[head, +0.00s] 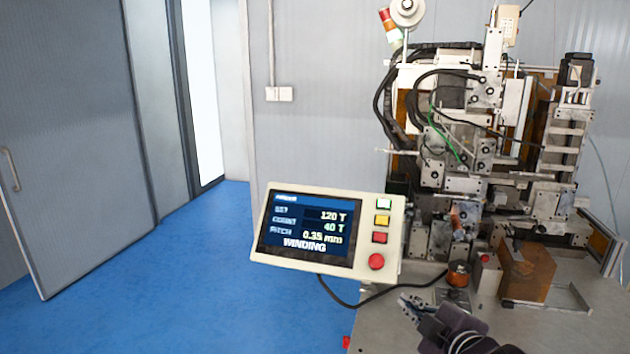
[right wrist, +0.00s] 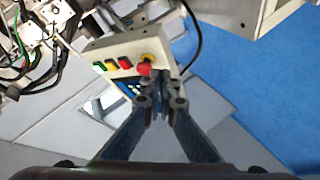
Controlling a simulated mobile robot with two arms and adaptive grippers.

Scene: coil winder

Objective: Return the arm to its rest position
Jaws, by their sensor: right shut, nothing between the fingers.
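My right gripper (head: 408,301) is at the lower right of the head view, above the front of the machine's table and below the control panel. Its fingers are shut and empty. In the right wrist view the fingertips (right wrist: 161,104) meet in front of the control panel (right wrist: 105,44). The coil winder (head: 460,140) stands at the right of the head view. Its control panel (head: 260,250) reads 120 T, 40 T, 0.35 mm and WINDING. A small copper-coloured coil (head: 458,274) sits upright on the table beyond my gripper. My left gripper is not in view.
The grey machine table (head: 390,325) carries an orange-brown block (head: 527,274) to the right of the coil. A black cable (head: 350,303) hangs from the panel to the table. The blue floor (head: 130,290) at left is clear, with a grey door (head: 70,130) behind.

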